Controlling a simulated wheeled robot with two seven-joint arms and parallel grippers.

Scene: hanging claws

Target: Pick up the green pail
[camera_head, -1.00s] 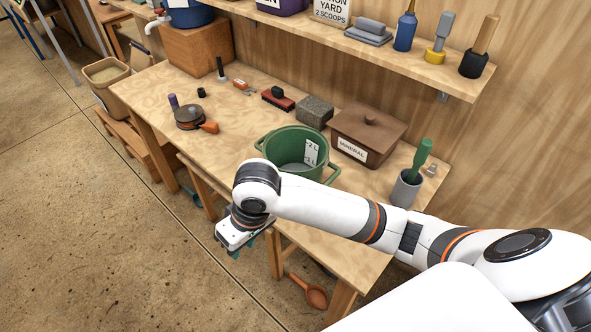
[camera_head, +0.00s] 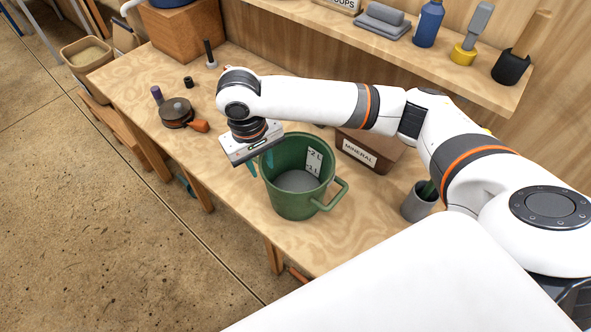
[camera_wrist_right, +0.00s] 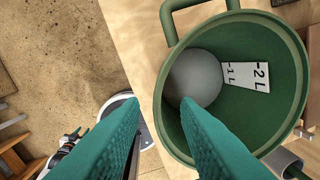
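The green pail (camera_head: 293,190) stands upright on the wooden workbench, with a white "2 L / 1 L" scale inside its far wall. One loop handle shows on its right; its far left side is hidden behind my wrist. My right gripper (camera_head: 259,164) is at the pail's left rim, pointing down, its teal fingers apart. In the right wrist view, one finger is left of the pail's rim and the other overlaps the pail's (camera_wrist_right: 284,85) opening, with the rim between them. I cannot tell whether either finger touches it. My left gripper is out of view.
A brown "MINERAL" box (camera_head: 372,154) stands behind the pail, partly under my right arm. A grey cup (camera_head: 418,204) is to the right. A round dark tin (camera_head: 176,112) with an orange-handled item (camera_head: 198,126) lies left. The shelf (camera_head: 480,84) overhangs the back.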

